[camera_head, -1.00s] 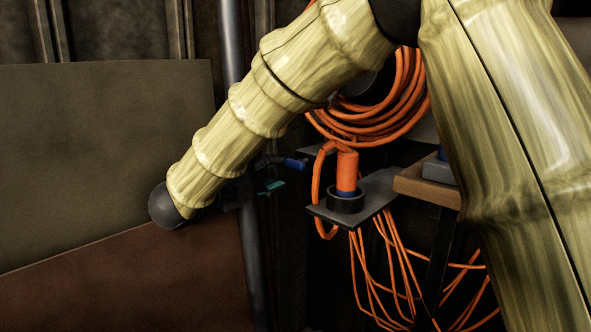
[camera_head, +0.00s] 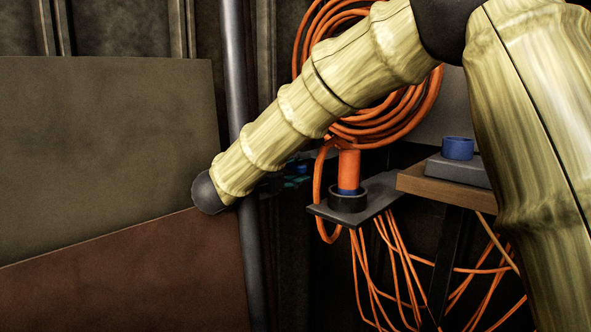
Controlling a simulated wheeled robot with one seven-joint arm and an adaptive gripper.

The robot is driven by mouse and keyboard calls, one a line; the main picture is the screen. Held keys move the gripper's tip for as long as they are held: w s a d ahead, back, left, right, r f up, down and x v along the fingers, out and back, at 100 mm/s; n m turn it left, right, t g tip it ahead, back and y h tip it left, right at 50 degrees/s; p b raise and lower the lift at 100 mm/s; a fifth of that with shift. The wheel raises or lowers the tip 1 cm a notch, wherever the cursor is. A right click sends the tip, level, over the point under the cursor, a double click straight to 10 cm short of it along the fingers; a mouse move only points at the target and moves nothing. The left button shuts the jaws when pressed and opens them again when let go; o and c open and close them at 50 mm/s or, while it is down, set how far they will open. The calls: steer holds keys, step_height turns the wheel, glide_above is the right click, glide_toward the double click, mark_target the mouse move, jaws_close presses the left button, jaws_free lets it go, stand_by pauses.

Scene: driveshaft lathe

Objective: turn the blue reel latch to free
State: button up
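A small dark-blue piece (camera_head: 303,167), which looks like the blue latch handle, shows dimly just right of my forearm. Most of it is hidden or in shadow, so its angle cannot be read. A teal piece (camera_head: 297,182) shows faintly just below it. My pale, ringed arm slopes down to the left and ends in a dark round joint left of the latch. Dark shapes beside that joint, which may be my gripper (camera_head: 268,184), lie close to the latch at the left. The fingers cannot be made out, nor whether they touch it.
An orange cable coil (camera_head: 385,122) hangs behind my arm. An orange plug (camera_head: 348,168) stands in a black ring on a dark bracket (camera_head: 378,197). A vertical pipe (camera_head: 236,80) and large panel (camera_head: 100,150) stand left.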

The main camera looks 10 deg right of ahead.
jaws_close()
steer(key=shift+r+n+p, duration=0.15)
steer(key=shift+n+p, duration=0.15)
steer(key=shift+p, duration=0.55)
steer(key=n+p, duration=0.2)
steer(key=p, duration=0.3)
steer(key=shift+r, duration=0.2)
steer(key=n+p, duration=0.4)
steer(key=p, duration=0.4)
steer(key=shift+p, duration=0.35)
steer(key=n+p, duration=0.7)
steer(key=p, duration=0.5)
steer(key=n+p, duration=0.2)
steer(key=p, duration=0.2)
steer(key=shift+f+n, duration=0.15)
steer(key=shift+n, duration=0.25)
steer(key=shift+f+n+p, duration=0.2)
steer(key=shift+n+p, duration=0.5)
steer(key=shift+p, duration=0.2)
steer(key=shift+f, duration=0.1)
